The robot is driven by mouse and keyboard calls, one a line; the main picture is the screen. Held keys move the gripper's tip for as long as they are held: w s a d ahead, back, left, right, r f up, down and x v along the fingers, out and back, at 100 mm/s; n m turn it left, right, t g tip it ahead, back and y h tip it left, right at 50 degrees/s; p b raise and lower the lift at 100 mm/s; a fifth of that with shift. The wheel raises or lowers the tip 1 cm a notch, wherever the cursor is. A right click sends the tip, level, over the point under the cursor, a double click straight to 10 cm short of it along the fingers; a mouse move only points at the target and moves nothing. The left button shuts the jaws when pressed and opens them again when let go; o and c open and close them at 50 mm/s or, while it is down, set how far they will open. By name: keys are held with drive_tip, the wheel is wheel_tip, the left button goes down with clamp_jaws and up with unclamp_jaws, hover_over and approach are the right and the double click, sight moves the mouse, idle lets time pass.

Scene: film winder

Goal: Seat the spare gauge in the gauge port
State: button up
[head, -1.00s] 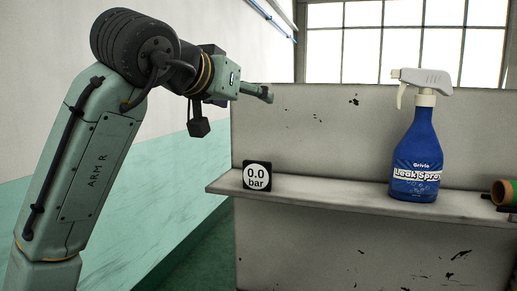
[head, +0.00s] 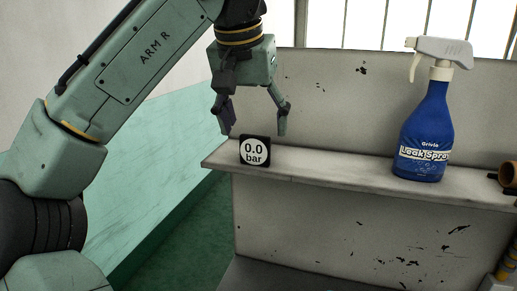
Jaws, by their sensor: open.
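The gauge (head: 255,151) is a small black square block with a round white face reading "0.0 bar". It stands upright near the left end of the grey shelf (head: 330,172). I cannot tell from its look whether it is the spare one. My gripper (head: 254,131) points down at the gauge with its two fingers spread wide. In the picture one fingertip is at the upper left of the gauge and the other at its upper right. The fingers hold nothing. I see no gauge port in this view.
A blue leak spray bottle (head: 424,130) with a white trigger head stands to the right on the shelf. An orange-brown cylinder (head: 508,174) shows at the right edge. A grey panel rises behind the shelf. The shelf is clear between gauge and bottle.

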sight(258, 141)
drive_tip(key=shift+p+x, duration=0.4)
drive_tip(key=shift+x, duration=1.95)
drive_tip(key=shift+s, duration=0.2)
drive_tip(key=shift+c, duration=0.4)
drive_tip(key=c, duration=1.2)
